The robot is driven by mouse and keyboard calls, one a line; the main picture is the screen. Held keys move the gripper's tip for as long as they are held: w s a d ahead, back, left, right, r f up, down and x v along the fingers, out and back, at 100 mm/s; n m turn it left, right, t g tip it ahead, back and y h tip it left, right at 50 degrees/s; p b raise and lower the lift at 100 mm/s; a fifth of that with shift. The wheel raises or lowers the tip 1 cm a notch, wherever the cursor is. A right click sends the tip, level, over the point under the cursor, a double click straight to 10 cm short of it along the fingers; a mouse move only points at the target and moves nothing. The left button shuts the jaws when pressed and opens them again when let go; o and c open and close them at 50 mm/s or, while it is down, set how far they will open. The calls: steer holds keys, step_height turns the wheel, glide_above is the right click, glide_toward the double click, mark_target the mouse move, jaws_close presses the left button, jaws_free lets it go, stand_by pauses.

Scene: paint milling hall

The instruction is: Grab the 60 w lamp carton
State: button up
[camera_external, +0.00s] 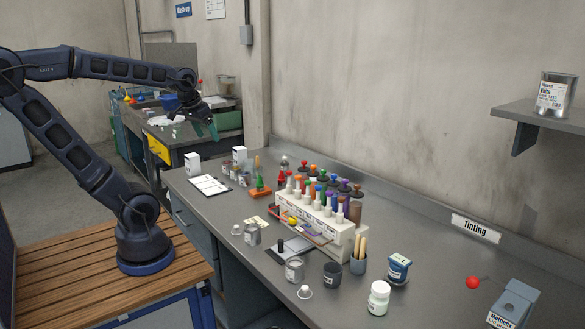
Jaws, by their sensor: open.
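No label reading 60 W can be made out, so I cannot tell which box is the lamp carton. Two small white cartons stand upright at the bench's far left end: one (193,165) near the clipboard, the other (239,156) nearer the wall. Both have dark print too small to read. A small blue and white box (400,267) stands near the front right of the rack. My gripper (206,131) is open, with greenish fingers pointing down. It appears empty and hangs in the air above the bench's far end, above and apart from the white cartons.
A white rack (315,222) of colourful-topped bottles fills the middle of the grey bench (430,247). Cans, a dark cup (332,274) and a white jar (379,297) stand in front. A clipboard (209,185) lies near the cartons. A wall shelf (530,115) holds a can.

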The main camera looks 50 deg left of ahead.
steer(key=w+a+n+g, duration=0.1)
steer(key=w+a+n, duration=0.4)
steer(key=w+a, duration=0.65)
steer(key=n+g, duration=0.3)
steer(key=n, duration=0.9)
glide_above(190, 155)
steer(key=f, duration=2.1)
steer(key=shift+w+d+f, duration=0.15)
steer(key=shift+w+f, duration=0.05)
steer(key=shift+f, duration=0.1)
steer(key=shift+s+f, duration=0.1)
steer(key=shift+f, duration=0.4)
step_height(190, 155, down, 5)
steer(key=shift+r, duration=0.1)
steer(key=shift+w+a+f, duration=0.15)
steer(key=shift+f, duration=1.15)
steer(key=shift+w+a+f, duration=0.1)
steer(key=shift+a+f, duration=0.05)
steer(key=shift+f, duration=1.15)
steer(key=shift+c, duration=0.4)
